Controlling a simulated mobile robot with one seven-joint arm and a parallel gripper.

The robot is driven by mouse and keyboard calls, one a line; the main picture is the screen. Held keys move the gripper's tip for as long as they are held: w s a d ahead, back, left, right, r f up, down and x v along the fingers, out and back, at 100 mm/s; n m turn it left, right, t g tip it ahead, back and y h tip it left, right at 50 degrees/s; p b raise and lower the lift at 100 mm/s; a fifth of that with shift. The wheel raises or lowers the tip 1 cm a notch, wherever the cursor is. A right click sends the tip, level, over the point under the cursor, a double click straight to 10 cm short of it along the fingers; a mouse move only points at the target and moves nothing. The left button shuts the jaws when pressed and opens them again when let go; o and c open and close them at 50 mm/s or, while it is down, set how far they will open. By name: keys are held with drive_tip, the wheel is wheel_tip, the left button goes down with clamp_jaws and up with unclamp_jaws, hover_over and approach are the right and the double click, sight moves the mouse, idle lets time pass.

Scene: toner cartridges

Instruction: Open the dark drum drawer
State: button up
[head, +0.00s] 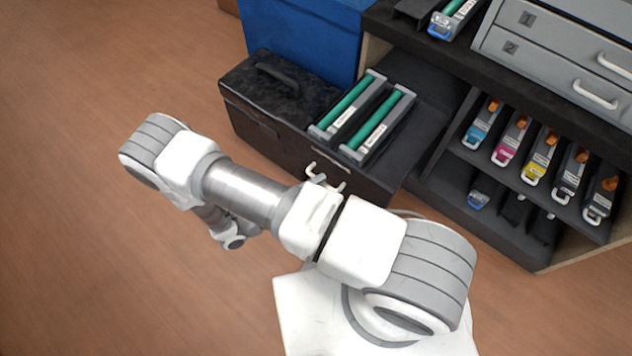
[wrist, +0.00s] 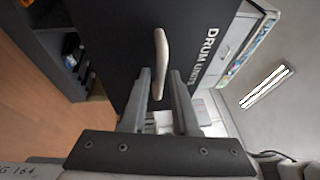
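The dark drum drawer (head: 378,184) stands pulled out from the cabinet, with two green-and-grey drum units (head: 345,104) (head: 378,124) lying in it. In the wrist view its black front (wrist: 118,45) carries the words "DRUM UNITS" and a pale bar handle (wrist: 161,50). My gripper (head: 326,178) is at the drawer front. In the wrist view its two fingers (wrist: 160,75) are spread, with the handle's lower part between them and gaps visible. Contact with the handle cannot be made out.
A black case (head: 270,95) with a handle stands left of the drawer, before a blue bin (head: 305,38). Right are shelves of coloured toner cartridges (head: 543,155) and grey numbered drawers (head: 550,50). Wood floor (head: 100,270) is clear at the left.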

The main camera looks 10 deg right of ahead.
drive_tip(key=shift+o, duration=0.9)
drive_tip(key=shift+s, duration=0.1)
drive_tip(key=v, duration=1.7)
drive_tip(key=shift+a, duration=0.2)
